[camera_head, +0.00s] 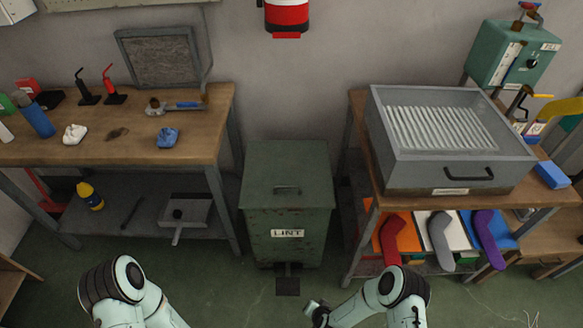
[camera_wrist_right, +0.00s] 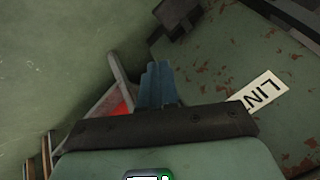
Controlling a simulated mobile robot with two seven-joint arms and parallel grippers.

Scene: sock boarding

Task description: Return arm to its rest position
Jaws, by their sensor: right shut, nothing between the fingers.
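My right arm (camera_head: 365,300) comes in at the bottom of the head view, bent, in front of the lint bin. Its gripper shows in the right wrist view as blue-grey fingers (camera_wrist_right: 158,82), together and empty. They point past the side of the green bin with its "LINT" label (camera_wrist_right: 258,102), and I see no contact with it. In the head view the right gripper itself is hard to make out at the lower edge. My left arm (camera_head: 135,292) shows at the lower left, and its gripper is out of the frame.
The green lint bin (camera_head: 288,205) with a front pedal stands between two benches. The left bench (camera_head: 70,150) holds small tools and cloths. The green floor in front looks clear.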

